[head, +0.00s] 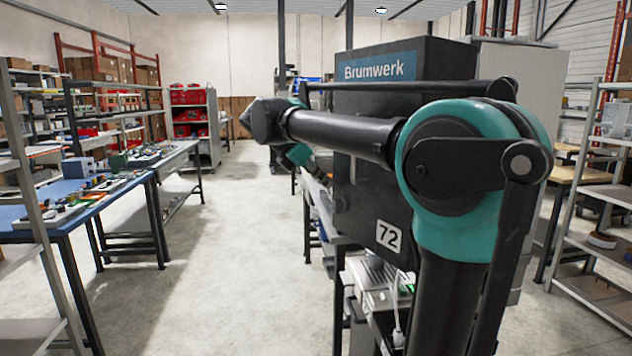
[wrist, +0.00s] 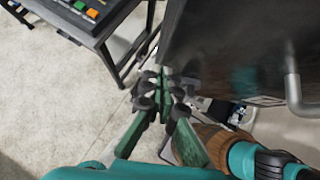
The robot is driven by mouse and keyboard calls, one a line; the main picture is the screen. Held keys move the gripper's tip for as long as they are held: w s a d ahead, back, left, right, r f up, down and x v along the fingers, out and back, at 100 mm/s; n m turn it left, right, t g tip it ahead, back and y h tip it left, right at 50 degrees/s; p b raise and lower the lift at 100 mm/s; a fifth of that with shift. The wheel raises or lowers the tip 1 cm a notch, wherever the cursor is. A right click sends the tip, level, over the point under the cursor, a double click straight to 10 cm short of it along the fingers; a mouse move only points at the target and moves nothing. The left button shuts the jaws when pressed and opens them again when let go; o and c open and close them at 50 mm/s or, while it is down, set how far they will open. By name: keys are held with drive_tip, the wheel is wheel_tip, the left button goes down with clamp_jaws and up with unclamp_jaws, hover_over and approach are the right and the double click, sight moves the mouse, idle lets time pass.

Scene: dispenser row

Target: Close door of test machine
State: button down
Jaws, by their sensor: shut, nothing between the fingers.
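The test machine is a tall dark cabinet marked Brumwerk (head: 430,62), right of centre in the head view, partly hidden behind my arm. A dark panel marked 72 (head: 365,215), which looks like its door, carries a pale upright handle. In the wrist view a dark panel (wrist: 225,45) fills the upper right, with a grey bar handle (wrist: 292,85) at its right. How far the door stands open I cannot tell. My gripper (wrist: 163,85) is shut and empty, close by the panel's lower left edge; contact is unclear. The head view does not show its fingertips.
A blue-topped bench (head: 50,205) with small parts stands at the left, and a shelf rack (head: 605,195) at the right. A wide aisle of clear floor (head: 225,260) runs between the left benches and the machine. A bench corner (wrist: 90,25) shows upper left in the wrist view.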

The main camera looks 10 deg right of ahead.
idle(0.3)
drive_tip(key=w+d+m+g, duration=0.1)
drive_tip(key=w+d+m, duration=0.1)
drive_tip(key=w+d, duration=0.8)
drive_tip(key=shift+d+m+g+h, duration=0.3)
drive_tip(key=shift+d+g, duration=0.1)
drive_tip(key=shift+d, duration=0.05)
drive_tip(key=shift+w+r, duration=0.1)
